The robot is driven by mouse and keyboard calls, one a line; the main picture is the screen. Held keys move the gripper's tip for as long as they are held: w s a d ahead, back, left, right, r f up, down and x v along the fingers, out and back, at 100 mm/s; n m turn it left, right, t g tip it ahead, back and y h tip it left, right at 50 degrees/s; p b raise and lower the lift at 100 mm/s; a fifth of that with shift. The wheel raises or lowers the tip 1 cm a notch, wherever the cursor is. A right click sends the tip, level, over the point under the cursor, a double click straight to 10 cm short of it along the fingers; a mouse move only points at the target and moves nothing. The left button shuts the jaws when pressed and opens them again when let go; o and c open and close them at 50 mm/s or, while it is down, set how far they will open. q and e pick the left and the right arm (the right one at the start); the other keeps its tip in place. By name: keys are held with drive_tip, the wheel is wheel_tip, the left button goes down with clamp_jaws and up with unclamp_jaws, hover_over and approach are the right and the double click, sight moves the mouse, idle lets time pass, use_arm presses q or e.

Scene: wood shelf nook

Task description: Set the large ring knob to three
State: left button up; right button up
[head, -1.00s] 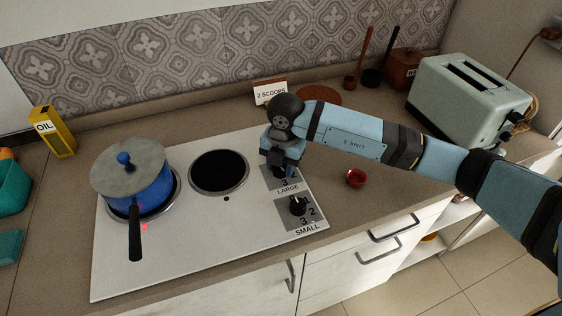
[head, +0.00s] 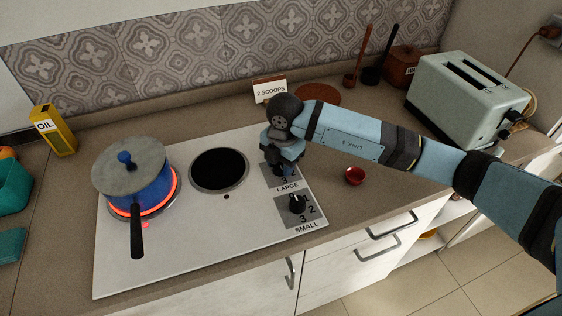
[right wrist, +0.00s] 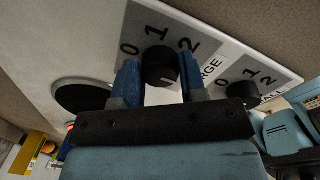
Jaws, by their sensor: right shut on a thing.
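The black large ring knob (right wrist: 158,66) is on the hob's grey LARGE dial plate. My right gripper (right wrist: 160,82) is shut on it, with one blue finger on each side. In the right wrist view 0, 1 and 2 show around the knob; the 3 is hidden there. A small pale mark shows low on the knob, but I cannot tell which number it points to. My left gripper is not in view.
The small ring knob (head: 297,204) sits just in front. A lidded blue pot (head: 146,187) stands on the left ring, which glows orange-red (head: 173,196); the back ring (head: 219,170) is dark.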

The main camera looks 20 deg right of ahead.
drive_tip(key=o, duration=0.9)
drive_tip(key=r, duration=1.3)
drive_tip(key=shift+s+d+r, duration=0.2)
drive_tip(key=shift+s+r, duration=0.15)
drive_tip(key=shift+r, duration=0.05)
drive_tip(key=shift+f, duration=0.1)
